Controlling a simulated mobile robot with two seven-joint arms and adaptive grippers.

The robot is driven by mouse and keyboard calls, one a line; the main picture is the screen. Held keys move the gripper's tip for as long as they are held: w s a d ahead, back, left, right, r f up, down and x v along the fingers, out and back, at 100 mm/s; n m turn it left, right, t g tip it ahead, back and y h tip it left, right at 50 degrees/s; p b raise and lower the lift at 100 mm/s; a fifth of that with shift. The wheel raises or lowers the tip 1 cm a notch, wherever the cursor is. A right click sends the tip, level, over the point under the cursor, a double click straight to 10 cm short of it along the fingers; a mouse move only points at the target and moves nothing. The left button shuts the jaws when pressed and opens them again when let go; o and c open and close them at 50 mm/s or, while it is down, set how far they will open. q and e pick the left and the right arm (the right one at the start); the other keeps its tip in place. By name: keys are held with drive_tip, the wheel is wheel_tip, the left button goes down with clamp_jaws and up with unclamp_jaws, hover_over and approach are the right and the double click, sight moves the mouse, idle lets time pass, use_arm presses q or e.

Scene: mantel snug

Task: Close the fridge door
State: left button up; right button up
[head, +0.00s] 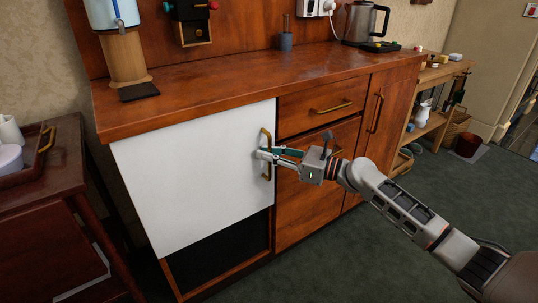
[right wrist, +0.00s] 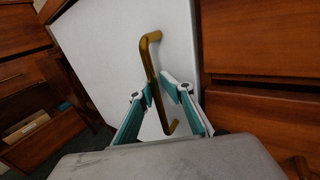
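The white fridge door (head: 190,180) sits under the left end of the wooden counter. It looks flush or nearly flush with the cabinet front; I cannot tell whether a small gap remains. Its upright brass handle (head: 267,139) is near the door's right edge. My right gripper (head: 262,155) is at this handle. In the right wrist view the handle (right wrist: 169,127) passes between the two fingers of the right gripper (right wrist: 158,84), whose tips are close in on both sides of it. The fridge interior is hidden. My left gripper is not in view.
Wooden drawers and doors (head: 320,110) adjoin the fridge on the right. The counter (head: 230,78) overhangs above, carrying a water dispenser and a kettle (head: 361,22). A side table (head: 50,190) stands at the left. The green floor in front is clear.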

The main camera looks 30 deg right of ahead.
idle(0.3)
drive_tip(key=shift+s+d+f, duration=0.1)
drive_tip(key=shift+s, duration=0.2)
drive_tip(key=v, duration=1.1)
drive_tip(key=shift+s+d, duration=0.1)
